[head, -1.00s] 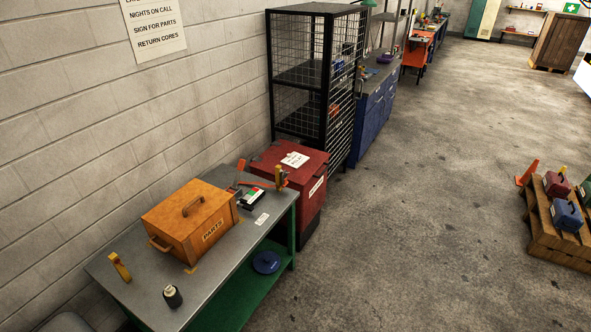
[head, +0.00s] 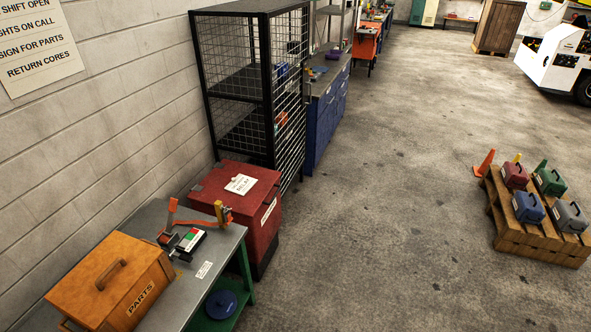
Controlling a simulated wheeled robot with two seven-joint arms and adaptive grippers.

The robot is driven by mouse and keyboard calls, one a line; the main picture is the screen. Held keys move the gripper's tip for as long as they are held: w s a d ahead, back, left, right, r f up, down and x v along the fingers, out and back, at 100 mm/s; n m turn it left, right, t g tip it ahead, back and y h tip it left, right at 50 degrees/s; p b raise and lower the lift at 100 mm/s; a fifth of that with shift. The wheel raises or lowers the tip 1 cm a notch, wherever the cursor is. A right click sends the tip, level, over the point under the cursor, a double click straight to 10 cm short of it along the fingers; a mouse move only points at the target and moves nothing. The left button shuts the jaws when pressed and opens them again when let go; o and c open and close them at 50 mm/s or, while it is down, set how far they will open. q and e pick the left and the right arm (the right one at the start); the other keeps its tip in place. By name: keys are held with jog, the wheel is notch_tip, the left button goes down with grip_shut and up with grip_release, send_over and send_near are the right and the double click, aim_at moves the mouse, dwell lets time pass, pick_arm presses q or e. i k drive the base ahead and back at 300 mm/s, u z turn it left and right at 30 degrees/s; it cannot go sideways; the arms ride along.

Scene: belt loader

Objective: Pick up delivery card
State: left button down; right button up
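A white card with dark print (head: 241,184) lies on the lid of the red bin (head: 262,222), beyond the far end of the workbench. Its print is too small to read fully. A smaller white card or label (head: 204,270) lies near the bench's right edge. I cannot tell for certain which one is the delivery card. Neither of my grippers shows in the head view.
The grey-topped workbench (head: 190,286) carries an orange parts box (head: 112,280) and a small device with red and green patches (head: 190,239). A black wire cage (head: 237,90) stands behind the bin. A pallet (head: 537,240) with several toolboxes is at right. The middle floor is clear.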

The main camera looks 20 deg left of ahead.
aim_at(240, 186)
jog(key=z, duration=0.05)
jog(key=i, duration=1.25)
jog(key=u, duration=1.05)
jog(key=i, duration=0.75)
jog(key=u, duration=0.9)
